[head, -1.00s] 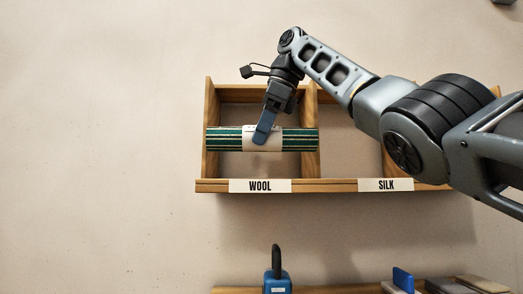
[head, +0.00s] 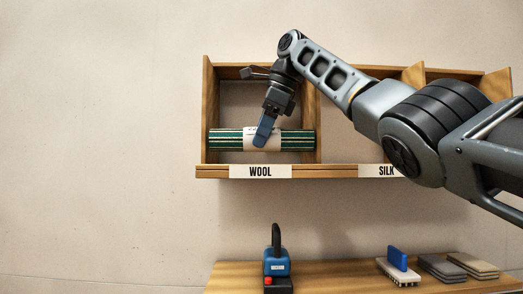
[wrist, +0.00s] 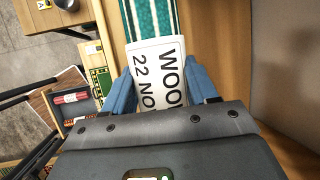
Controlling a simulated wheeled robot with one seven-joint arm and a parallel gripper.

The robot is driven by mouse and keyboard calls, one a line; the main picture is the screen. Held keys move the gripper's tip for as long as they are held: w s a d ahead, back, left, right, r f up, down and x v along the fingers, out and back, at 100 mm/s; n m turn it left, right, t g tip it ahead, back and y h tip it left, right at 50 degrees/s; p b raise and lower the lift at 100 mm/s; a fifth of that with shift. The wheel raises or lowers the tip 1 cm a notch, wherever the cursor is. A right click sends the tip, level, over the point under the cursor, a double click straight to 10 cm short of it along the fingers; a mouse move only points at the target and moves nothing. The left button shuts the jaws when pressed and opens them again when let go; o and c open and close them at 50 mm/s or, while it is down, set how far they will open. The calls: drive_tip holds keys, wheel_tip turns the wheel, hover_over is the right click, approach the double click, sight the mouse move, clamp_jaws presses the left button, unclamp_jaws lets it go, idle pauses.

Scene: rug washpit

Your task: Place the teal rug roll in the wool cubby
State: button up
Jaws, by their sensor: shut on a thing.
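The teal rug roll (head: 222,139) has green, white and dark stripes and a white paper band around its middle. It lies level across the front of the wool cubby (head: 207,110), above the WOOL label (head: 260,172). My gripper (head: 262,138) is shut on the roll at its band, coming from above. In the wrist view the roll (wrist: 150,18) runs away from the blue fingers (wrist: 162,90), which sit on either side of the band. Whether the roll rests on the cubby floor I cannot tell.
The silk cubby, with its SILK label (head: 380,171), is to the right, partly behind my arm. Below, a wooden shelf (head: 335,275) holds a blue tool (head: 277,264), a blue-handled brush (head: 398,262) and folded grey pieces (head: 441,268). The wall at left is bare.

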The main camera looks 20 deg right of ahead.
wheel_tip(320, 180, down, 3)
drive_tip(key=shift+r, duration=0.15)
drive_tip(key=shift+w+f+p, duration=0.15)
drive_tip(key=shift+f+p, duration=0.15)
drive_tip(key=shift+f, duration=0.2)
drive_tip(key=shift+f, duration=0.2)
drive_tip(key=o, duration=1.3)
drive_tip(key=v, duration=1.2)
drive_tip(key=shift+r+b, duration=0.2)
drive_tip(key=shift+b, duration=0.15)
